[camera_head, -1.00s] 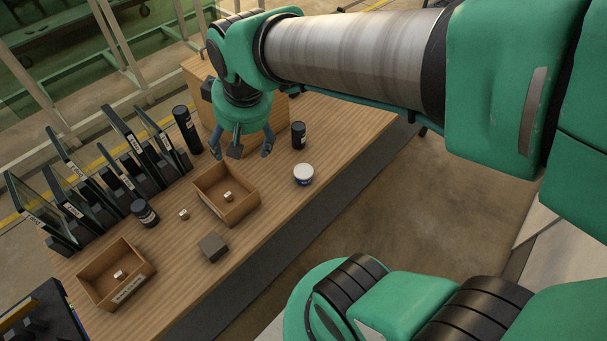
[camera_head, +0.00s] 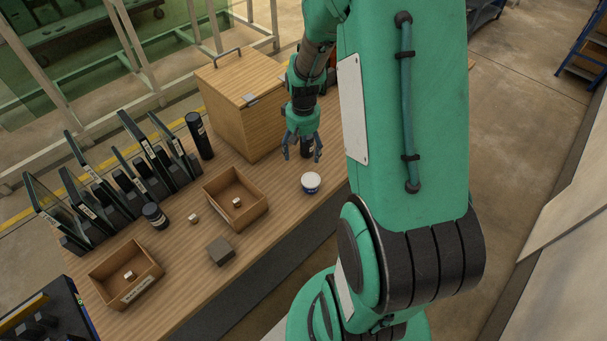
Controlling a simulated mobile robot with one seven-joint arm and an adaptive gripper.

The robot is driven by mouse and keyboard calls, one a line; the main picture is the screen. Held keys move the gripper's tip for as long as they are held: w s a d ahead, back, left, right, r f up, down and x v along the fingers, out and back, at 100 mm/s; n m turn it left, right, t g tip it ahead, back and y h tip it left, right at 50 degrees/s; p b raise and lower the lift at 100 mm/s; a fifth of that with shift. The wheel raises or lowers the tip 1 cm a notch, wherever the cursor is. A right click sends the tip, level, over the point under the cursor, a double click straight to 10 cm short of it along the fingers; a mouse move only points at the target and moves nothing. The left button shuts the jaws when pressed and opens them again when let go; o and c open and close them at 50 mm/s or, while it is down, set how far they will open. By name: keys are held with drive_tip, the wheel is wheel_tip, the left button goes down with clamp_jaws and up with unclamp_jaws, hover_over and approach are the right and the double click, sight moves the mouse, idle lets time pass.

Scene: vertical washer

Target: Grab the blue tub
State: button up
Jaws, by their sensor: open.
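The blue tub (camera_head: 311,183) is a small round tub with a white lid. It stands on the wooden table (camera_head: 180,262) near its front right edge. My gripper (camera_head: 302,157) is open with its fingers pointing down, behind and slightly above the tub in the picture. The gripper is apart from the blue tub.
A large wooden box (camera_head: 243,105) stands behind my gripper. An open wooden tray (camera_head: 262,205) is left of the tub, another (camera_head: 98,285) farther left. A grey block (camera_head: 220,251), a dark jar (camera_head: 155,216), a tall black cylinder (camera_head: 199,136) and upright dark panels (camera_head: 100,190) occupy the table.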

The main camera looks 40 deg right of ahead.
hover_over(311, 180)
wheel_tip(311, 180, down, 5)
drive_tip(key=shift+d+f+g, duration=0.2)
drive_tip(key=shift+g, duration=0.1)
drive_tip(key=shift+f, duration=0.1)
drive_tip(key=shift+f, duration=4.2)
drive_tip(key=shift+a+f+b, duration=0.15)
drive_tip(key=shift+f+b, duration=0.4)
drive_tip(key=shift+f, duration=2.05)
drive_tip(key=shift+c, duration=0.2)
drive_tip(key=c, duration=1.1)
